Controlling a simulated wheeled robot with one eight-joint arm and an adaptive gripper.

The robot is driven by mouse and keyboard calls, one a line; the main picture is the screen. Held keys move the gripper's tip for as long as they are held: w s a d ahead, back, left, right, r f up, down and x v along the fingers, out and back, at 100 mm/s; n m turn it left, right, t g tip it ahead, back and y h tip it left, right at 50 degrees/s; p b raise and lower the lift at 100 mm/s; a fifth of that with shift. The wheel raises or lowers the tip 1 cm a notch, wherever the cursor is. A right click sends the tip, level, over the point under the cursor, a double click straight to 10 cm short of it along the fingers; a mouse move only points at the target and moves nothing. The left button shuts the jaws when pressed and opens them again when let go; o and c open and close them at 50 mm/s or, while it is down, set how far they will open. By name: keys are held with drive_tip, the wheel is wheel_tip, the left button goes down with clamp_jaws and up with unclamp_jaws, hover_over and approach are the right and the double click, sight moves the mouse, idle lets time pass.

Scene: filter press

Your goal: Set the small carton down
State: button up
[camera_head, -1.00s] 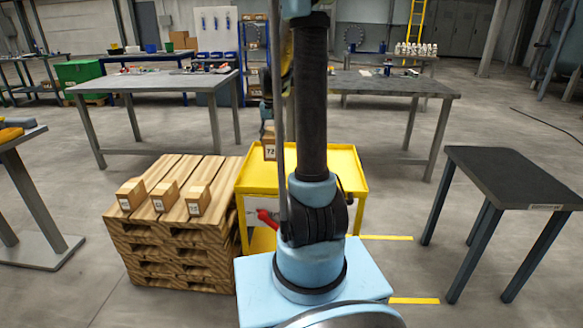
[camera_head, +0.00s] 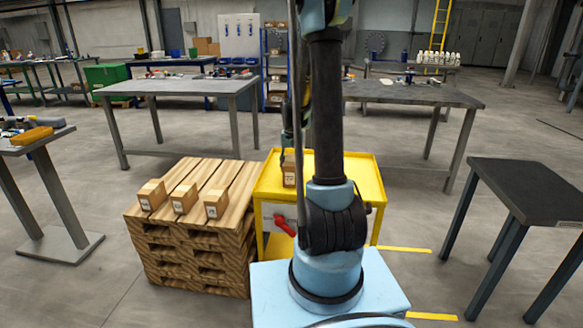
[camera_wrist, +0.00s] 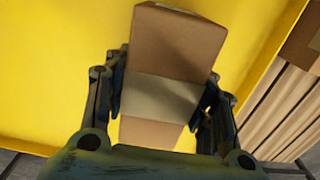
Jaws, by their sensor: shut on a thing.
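The small carton (camera_wrist: 172,45) is brown cardboard with a strip of paler tape. In the wrist view it sits between the two dark fingers of my gripper (camera_wrist: 162,98), which is shut on it. The yellow cart (camera_wrist: 60,60) fills the background under it. In the head view the carton (camera_head: 289,177) shows a white label and is at the left part of the top of the yellow cart (camera_head: 362,180). I cannot tell whether its bottom touches the cart. My arm hides part of the cart top.
Three similar cartons (camera_head: 152,194) stand in a row on stacked wooden pallets (camera_head: 190,255) left of the cart. A dark table (camera_head: 530,190) stands at the right. Grey workbenches (camera_head: 180,87) are behind. The visible right side of the cart top is bare.

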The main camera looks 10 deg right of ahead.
drive_tip(key=o, duration=1.4)
